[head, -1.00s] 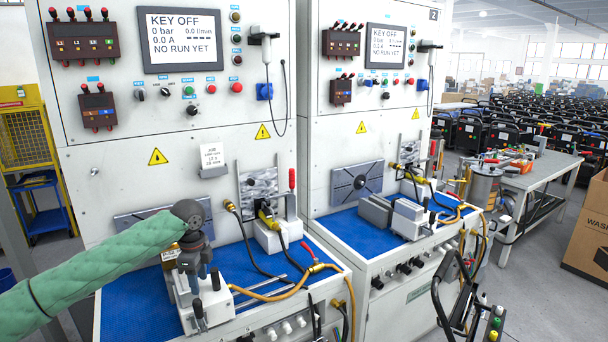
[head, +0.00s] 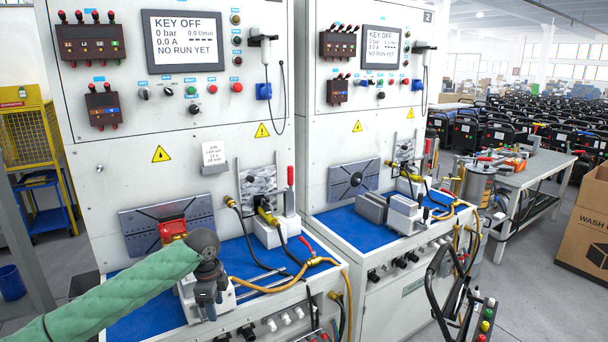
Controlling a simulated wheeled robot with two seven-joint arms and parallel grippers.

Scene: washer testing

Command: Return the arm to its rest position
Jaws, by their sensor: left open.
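My left arm, in a green padded sleeve, comes in from the lower left of the head view. Its dark gripper (head: 208,300) points down in front of the left test bench, over the near part of the grey clamp fixture (head: 222,299). The gripper is open, and I see nothing held in it. A red part (head: 172,229) shows just behind the wrist, its lower portion hidden by the arm. My right gripper is not in view.
The left bench's blue mat (head: 130,322) carries hoses and an orange cable (head: 290,275) right of the gripper. Upright panels stand close behind. A second bench (head: 345,226) is to the right, with a black tubular handle (head: 437,285) before it.

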